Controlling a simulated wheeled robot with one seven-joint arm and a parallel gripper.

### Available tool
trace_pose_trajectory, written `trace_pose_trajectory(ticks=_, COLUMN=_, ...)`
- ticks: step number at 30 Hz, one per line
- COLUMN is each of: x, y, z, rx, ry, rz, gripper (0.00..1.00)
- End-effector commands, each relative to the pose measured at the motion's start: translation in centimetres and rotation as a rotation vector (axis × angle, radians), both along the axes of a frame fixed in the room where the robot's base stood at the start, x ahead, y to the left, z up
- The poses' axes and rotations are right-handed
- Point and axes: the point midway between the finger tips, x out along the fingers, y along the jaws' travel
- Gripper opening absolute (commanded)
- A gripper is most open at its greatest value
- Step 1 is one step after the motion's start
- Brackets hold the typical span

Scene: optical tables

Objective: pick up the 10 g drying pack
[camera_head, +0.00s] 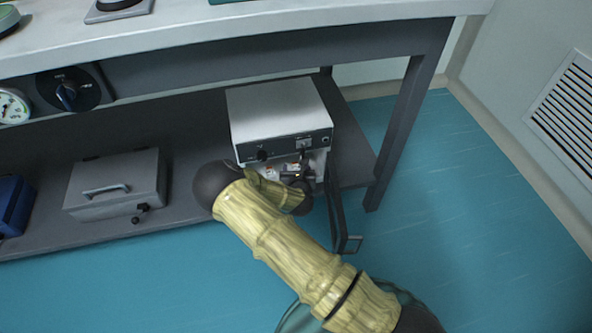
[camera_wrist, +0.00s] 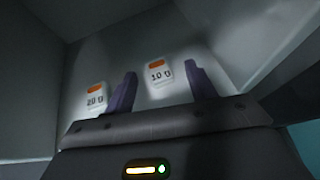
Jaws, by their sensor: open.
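The 10 g drying pack (camera_wrist: 158,76), white with an orange patch and a printed 10, is inside a grey-walled box in the wrist view. My gripper (camera_wrist: 160,70) is open, with one dark finger on each side of this pack in the picture. I cannot tell whether the fingers are level with it or short of it. A similar pack marked 20 (camera_wrist: 95,97) is to the left, outside the left finger. In the head view my gripper (camera_head: 296,179) is at the open front of the white cabinet (camera_head: 275,105); my arm hides part of the opening.
The cabinet's dark door (camera_head: 336,205) stands open on the right. The cabinet is on the lower shelf (camera_head: 185,190) under the bench top (camera_head: 250,25). A grey case (camera_head: 115,183) stands to the left. A table leg (camera_head: 405,130) is on the right. The blue floor is clear.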

Motion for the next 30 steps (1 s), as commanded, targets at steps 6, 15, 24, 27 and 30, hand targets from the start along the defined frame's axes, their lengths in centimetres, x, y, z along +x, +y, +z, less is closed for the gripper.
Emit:
trace_pose_trajectory(ticks=6, x=0.47, y=0.06, z=-0.11, rx=-0.001, ry=0.000, rz=0.000, gripper=0.56)
trace_pose_trajectory(ticks=15, x=0.47, y=-0.05, z=-0.11, rx=-0.001, ry=0.000, rz=-0.002, gripper=0.56)
trace_pose_trajectory(ticks=24, x=0.47, y=-0.04, z=-0.12, rx=-0.001, ry=0.000, rz=-0.002, gripper=0.14)
trace_pose_trajectory(ticks=27, x=0.47, y=-0.04, z=-0.12, rx=0.000, ry=0.000, rz=-0.001, gripper=0.05)
trace_pose_trajectory(ticks=30, x=0.46, y=-0.03, z=-0.13, rx=0.000, ry=0.000, rz=-0.001, gripper=0.05)
